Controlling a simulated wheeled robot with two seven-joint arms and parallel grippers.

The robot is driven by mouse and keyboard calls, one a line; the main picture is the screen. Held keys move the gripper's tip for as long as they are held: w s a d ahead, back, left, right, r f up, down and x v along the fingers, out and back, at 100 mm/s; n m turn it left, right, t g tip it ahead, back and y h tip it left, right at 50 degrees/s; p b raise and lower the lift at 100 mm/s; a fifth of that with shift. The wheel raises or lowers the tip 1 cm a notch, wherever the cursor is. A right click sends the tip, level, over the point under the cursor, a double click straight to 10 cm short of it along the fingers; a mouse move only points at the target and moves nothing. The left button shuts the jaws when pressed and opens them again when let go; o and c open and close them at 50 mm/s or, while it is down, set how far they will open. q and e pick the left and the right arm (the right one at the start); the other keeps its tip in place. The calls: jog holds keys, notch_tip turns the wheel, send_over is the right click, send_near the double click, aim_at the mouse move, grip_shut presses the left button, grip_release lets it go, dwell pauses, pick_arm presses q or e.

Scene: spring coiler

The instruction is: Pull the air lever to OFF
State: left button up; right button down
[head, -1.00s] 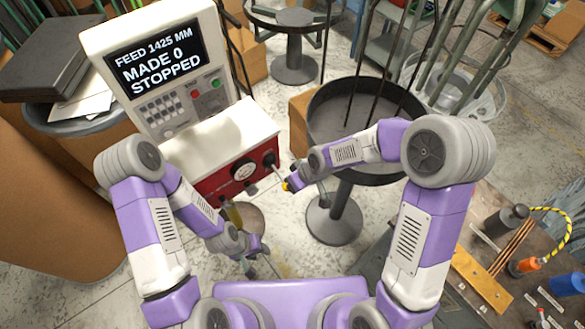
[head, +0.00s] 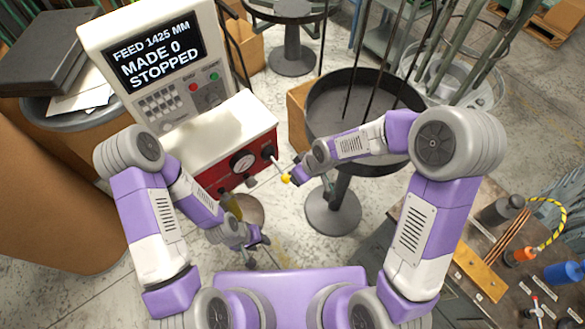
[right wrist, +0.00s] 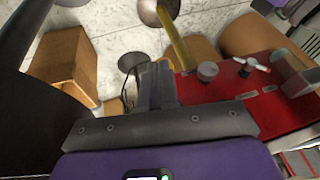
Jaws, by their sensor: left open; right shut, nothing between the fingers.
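The air lever is a thin pale rod with a yellow knob (head: 286,179), angled down and right from the front of the red panel (head: 215,178). My right gripper (head: 294,175) is shut and empty, its tips right beside the knob; I cannot tell whether they touch. My left gripper (head: 258,250) is open and empty, low in front of the machine. No OFF marking is readable.
The machine's screen (head: 153,50) reads FEED 1425 MM, MADE 0, STOPPED. A dark round tray on a stand (head: 333,205) is close to my right forearm. A cluttered bench (head: 470,285) lies at lower right.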

jog(key=s+d+p+v, duration=0.1)
jog(key=p+v, duration=0.2)
jog(key=v, duration=0.9)
jog(key=shift+s+f, duration=0.35)
jog(key=shift+s, duration=0.05)
jog(key=s+f+m, duration=0.5)
jog(key=f, duration=0.6)
jog(key=s+d+f+m+g, duration=0.1)
jog(key=s+f+m, duration=0.4)
jog(key=f, duration=0.7)
jog(key=shift+s+d, duration=0.25)
jog(key=shift+s, duration=0.25)
